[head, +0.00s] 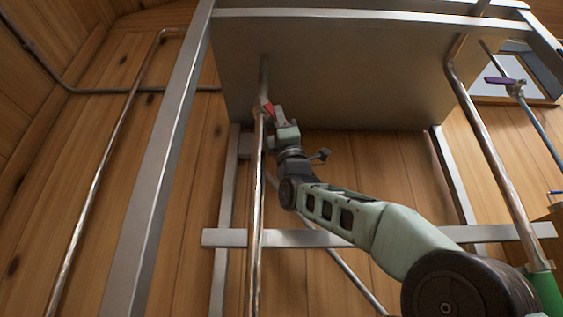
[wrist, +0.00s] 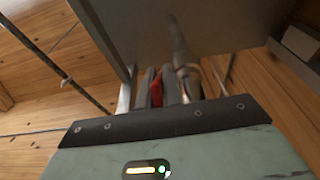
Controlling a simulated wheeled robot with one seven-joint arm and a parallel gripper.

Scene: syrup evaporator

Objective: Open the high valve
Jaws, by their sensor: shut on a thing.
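The high valve has a red handle (head: 268,107) and sits on a vertical copper pipe (head: 257,200), just under the large grey metal tank (head: 340,85). My gripper (head: 275,117) is up at the valve, just right of the pipe, with its fingers at the red handle. In the wrist view the red handle (wrist: 156,92) shows between the fingers, beside the pipe (wrist: 178,45) that rises to the tank. The gripper is shut on the handle. The fingers hide part of the handle and the valve body.
A metal frame post (head: 160,170) stands left of the pipe, and a horizontal crossbar (head: 300,238) runs below my gripper. Another copper pipe (head: 490,150) is at the right. A purple-handled valve (head: 503,82) is at the far right by the window. Wooden walls lie behind.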

